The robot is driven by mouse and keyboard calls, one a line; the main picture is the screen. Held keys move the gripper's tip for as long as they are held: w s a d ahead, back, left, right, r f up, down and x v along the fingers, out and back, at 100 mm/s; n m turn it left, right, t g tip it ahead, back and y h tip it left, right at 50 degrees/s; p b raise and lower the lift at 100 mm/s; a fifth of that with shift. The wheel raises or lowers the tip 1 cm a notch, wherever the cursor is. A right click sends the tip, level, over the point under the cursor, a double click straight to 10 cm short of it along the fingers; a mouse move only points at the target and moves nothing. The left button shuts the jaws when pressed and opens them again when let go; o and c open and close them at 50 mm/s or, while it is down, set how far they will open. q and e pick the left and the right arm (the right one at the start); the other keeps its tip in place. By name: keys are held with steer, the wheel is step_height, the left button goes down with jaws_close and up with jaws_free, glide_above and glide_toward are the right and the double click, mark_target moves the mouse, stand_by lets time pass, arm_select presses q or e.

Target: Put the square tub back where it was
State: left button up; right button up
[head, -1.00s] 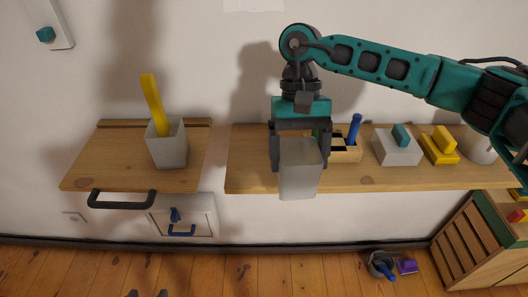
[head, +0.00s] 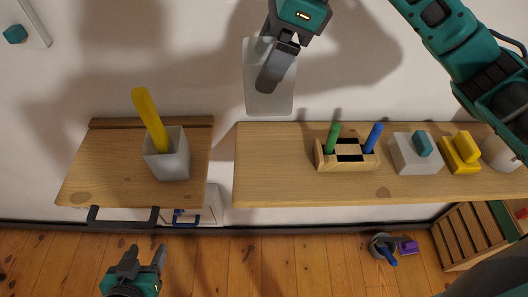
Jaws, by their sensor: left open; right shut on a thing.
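A pale grey square tub (head: 272,104) is up in front of the wall, above the left end of the long wooden shelf (head: 272,172). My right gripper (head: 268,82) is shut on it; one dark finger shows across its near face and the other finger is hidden. The tub looks clear of the shelf. A second grey square tub (head: 172,160) with a yellow stick-like thing (head: 149,118) in it stands on the left wooden shelf (head: 100,175). My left gripper (head: 146,250) is open and empty low in the picture, in front of that shelf.
On the long shelf stand a wooden holder (head: 347,165) with a green and a blue stick, a grey block with a teal piece (head: 412,152), a yellow block (head: 460,153) and a pale round thing (head: 500,153). The shelf's left part is bare. A black handle (head: 122,221) fronts the left shelf.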

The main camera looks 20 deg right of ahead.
step_height(320, 180, down, 20)
steer(key=shift+r+b, duration=0.1)
steer(key=shift+b, duration=0.3)
steer(key=o, duration=1.1)
steer(key=v, duration=1.2)
steer(key=shift+s, duration=0.1)
